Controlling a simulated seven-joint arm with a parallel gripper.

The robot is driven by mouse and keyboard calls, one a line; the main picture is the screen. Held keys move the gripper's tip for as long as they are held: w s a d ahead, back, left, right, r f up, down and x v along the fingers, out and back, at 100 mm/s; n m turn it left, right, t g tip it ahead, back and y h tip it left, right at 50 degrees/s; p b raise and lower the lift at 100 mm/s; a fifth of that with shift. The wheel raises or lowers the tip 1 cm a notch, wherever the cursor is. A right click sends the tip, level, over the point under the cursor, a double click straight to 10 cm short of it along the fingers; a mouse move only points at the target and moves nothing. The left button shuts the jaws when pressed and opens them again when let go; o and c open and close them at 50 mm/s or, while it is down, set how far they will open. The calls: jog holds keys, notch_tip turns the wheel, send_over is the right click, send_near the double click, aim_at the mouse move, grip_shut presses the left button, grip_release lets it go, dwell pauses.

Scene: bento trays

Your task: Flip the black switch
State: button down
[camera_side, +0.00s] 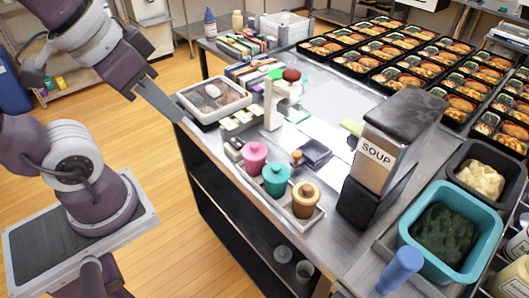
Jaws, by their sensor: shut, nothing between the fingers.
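My gripper (178,115) reaches in from the upper left, its grey fingers pointing down and right. It is shut and empty, at the table's left edge beside a white tray with a clear cover (214,94). I cannot pick out the black switch with certainty. Small dark pieces (235,146) lie left of the pink jar, too small to name.
Pink (256,160), teal (276,181) and brown (306,200) lidded jars stand along the front edge. A white upright post (272,105) stands behind them. Filled bento trays (408,82) cover the back right. A teal bin (466,266) stands at right. The table's centre has bare steel.

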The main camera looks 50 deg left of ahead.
jog(key=shift+s+d, duration=0.1)
jog(key=shift+s, duration=0.35)
jog(key=m+g, duration=0.5)
jog(key=m, duration=1.3)
send_over(240, 145)
notch_tip(240, 145, down, 9)
jog(key=shift+a, duration=0.2)
notch_tip(240, 145, down, 14)
jog(key=shift+d+f, duration=0.1)
jog(key=shift+d, duration=0.05)
